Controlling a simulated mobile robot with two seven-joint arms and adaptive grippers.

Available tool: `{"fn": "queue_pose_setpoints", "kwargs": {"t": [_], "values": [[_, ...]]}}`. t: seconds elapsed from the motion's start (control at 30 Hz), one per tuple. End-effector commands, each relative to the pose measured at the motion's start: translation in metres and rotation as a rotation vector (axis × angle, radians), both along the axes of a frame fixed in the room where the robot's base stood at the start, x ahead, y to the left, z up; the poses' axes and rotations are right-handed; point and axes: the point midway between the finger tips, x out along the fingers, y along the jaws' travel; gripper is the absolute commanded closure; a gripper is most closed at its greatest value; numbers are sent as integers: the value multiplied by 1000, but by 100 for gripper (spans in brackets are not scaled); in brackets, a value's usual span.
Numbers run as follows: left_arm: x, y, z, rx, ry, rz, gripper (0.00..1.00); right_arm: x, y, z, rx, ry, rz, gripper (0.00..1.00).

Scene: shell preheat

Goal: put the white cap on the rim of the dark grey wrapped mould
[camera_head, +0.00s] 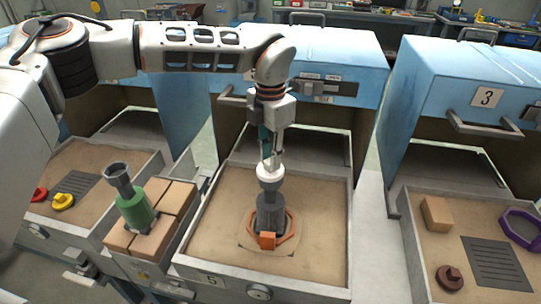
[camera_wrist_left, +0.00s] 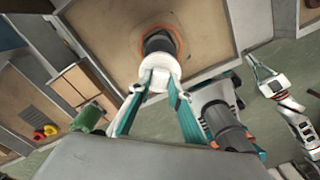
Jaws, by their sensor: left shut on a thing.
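The dark grey wrapped mould (camera_head: 271,214) stands upright in the middle sand tray, with an orange ring and block around its base. It also shows in the left wrist view (camera_wrist_left: 157,42). My left gripper (camera_head: 269,161) is above it, shut on the white cap (camera_head: 269,173). In the left wrist view the cap (camera_wrist_left: 160,70) sits between the teal fingertips (camera_wrist_left: 160,84). The cap is over the mould's grey top and hides its rim; I cannot tell whether they touch. My right gripper (camera_wrist_left: 265,72) shows at the right of the left wrist view, away from the mould; its opening is unclear.
A green mould (camera_head: 135,208) with a grey cup stands tilted-looking on tan bricks (camera_head: 176,196) to the left. Blue furnaces (camera_head: 336,62) stand behind the trays. The right tray (camera_head: 414,252) holds a tan block (camera_head: 437,213), a brown piece (camera_head: 450,277) and a purple ring (camera_head: 521,228).

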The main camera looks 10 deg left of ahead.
Motion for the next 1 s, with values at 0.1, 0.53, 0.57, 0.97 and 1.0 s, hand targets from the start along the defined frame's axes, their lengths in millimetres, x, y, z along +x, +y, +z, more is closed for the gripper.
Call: {"fn": "queue_pose_setpoints", "kwargs": {"t": [0.1,0.53,0.57,0.97,1.0], "values": [[1,0,0,-1,-2,0,100,-1,0,-1,-1,2,0,100],[0,0,-3,0,-1,0,64,-2,0,-4,-2,7,0,100],[0,0,-3,0,-1,0,64,-2,0,-4,-1,6,0,100],[1,0,17,-1,-4,1,64,0,0,-2,0,1,0,100],[1,0,24,0,-5,0,64,0,0,-2,0,0,0,100]]}}
